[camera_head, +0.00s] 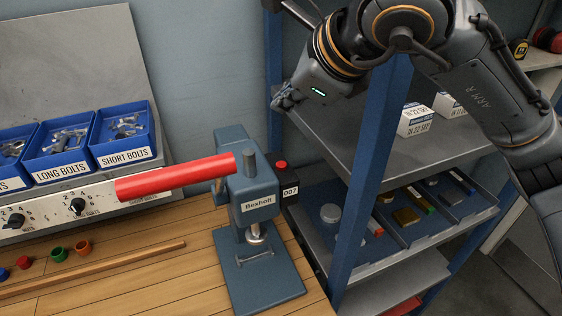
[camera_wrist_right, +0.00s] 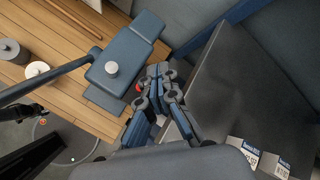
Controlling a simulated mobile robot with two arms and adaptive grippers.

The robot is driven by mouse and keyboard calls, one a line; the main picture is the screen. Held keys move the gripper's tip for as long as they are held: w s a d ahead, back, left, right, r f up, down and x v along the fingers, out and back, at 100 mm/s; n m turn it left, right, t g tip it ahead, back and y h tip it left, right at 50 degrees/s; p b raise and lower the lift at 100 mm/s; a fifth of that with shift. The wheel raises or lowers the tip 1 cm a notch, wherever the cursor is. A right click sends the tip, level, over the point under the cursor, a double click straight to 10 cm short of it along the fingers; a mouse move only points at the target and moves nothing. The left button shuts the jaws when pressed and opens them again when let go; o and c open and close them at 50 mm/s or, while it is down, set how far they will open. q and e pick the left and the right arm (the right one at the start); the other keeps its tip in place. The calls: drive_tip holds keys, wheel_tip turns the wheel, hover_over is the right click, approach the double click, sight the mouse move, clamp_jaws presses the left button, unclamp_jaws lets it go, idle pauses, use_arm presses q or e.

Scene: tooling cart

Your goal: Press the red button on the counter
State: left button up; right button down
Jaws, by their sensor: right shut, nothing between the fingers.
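The red button (camera_head: 281,164) sits on top of a small dark box labelled 007 (camera_head: 289,189), at the counter's right end just behind the blue press. In the right wrist view the red button (camera_wrist_right: 138,87) shows as a small red patch beside the fingers, partly hidden by them. My right gripper (camera_head: 282,98) is shut and empty, above the button and apart from it in the head view. In the right wrist view its closed fingers (camera_wrist_right: 159,72) point toward the area behind the press. My left gripper is not in view.
A blue shelf post (camera_head: 372,150) and grey shelf (camera_head: 440,145) stand to the right. Blue bolt bins (camera_head: 125,152) are at the left.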

sight(284, 167)
wheel_tip(284, 167, down, 3)
drive_tip(key=shift+w+a+f+b, duration=0.1)
drive_tip(key=shift+w+a+b, duration=0.05)
drive_tip(key=shift+b, duration=0.65)
wheel_tip(284, 167, down, 6)
drive_tip(key=b, duration=0.4)
drive_tip(key=shift+r, duration=0.25)
drive_tip(key=shift+f, duration=0.15)
use_arm(q)
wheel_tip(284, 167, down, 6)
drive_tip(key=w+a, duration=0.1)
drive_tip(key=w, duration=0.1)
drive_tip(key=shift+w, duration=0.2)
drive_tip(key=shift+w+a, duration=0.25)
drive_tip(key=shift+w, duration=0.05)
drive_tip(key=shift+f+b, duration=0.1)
drive_tip(key=shift+b, duration=0.2)
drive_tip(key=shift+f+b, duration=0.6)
drive_tip(key=shift+b, duration=0.05)
use_arm(e)
drive_tip(key=shift+f, duration=0.35)
